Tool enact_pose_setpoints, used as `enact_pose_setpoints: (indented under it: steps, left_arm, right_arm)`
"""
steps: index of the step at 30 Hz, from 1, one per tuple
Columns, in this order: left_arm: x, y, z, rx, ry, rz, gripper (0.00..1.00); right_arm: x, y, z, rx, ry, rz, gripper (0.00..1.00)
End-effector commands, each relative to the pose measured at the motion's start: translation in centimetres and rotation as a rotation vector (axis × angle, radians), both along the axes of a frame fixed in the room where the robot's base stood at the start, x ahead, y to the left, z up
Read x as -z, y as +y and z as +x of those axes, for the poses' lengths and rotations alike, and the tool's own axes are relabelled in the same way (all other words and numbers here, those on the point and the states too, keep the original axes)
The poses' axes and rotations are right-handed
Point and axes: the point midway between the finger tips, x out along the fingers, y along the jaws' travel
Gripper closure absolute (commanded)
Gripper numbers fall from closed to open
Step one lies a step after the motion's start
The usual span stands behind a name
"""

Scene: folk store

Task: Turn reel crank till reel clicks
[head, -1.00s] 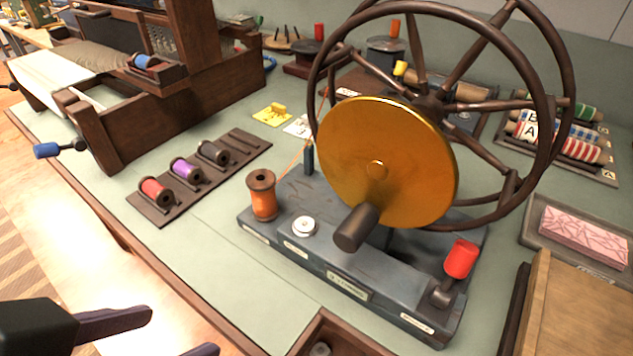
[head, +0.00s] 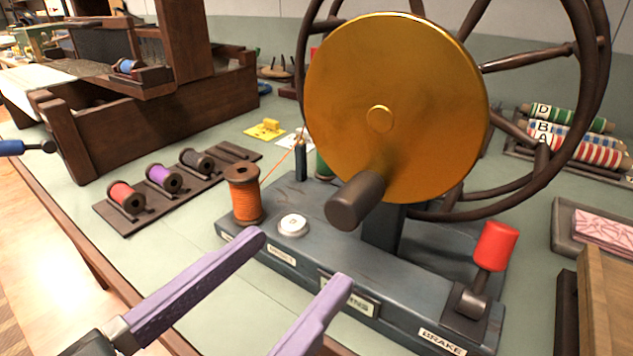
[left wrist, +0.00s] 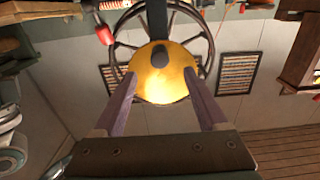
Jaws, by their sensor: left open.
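The reel device stands on a dark grey base (head: 300,250). Its round golden disc (head: 400,100) carries a dark crank handle (head: 355,200) at the lower left of the disc. A dark spoked wheel (head: 578,100) is behind the disc. My left gripper (head: 300,262) is open and empty, its purple fingers in front of the base, below and nearer than the handle. In the left wrist view, the handle (left wrist: 159,55) and the golden disc (left wrist: 165,85) show between and beyond the open fingers (left wrist: 160,82), apart from them. My right gripper is not in view.
An orange thread spool (head: 244,195) and a white button (head: 293,224) sit on the base's left side. A red-topped brake lever (head: 495,246) stands at its right. Several spools lie on a dark rack (head: 110,215). A wooden loom (head: 130,130) is at the back left.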

Motion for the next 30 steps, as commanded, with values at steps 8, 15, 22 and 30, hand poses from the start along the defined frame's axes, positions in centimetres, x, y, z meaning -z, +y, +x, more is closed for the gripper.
enact_pose_setpoints:
  steps: [8, 15, 22, 30]
  left_arm:
    - [0.1, -2.0, 2.7, 0.000, -0.002, -0.003, 0.25]
    - [0.2, -3.7, 5.1, -0.001, 0.000, -0.003, 0.25]
    - [0.2, -5.3, 7.3, 0.000, 0.000, -0.002, 0.25]
    - [-0.1, -5.7, 7.9, 0.001, 0.002, 0.003, 0.25]
  right_arm:
    - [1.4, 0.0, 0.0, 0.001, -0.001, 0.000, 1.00]
    - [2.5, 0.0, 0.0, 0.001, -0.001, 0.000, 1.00]
    - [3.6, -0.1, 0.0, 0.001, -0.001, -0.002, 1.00]
    - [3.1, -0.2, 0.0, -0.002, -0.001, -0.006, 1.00]
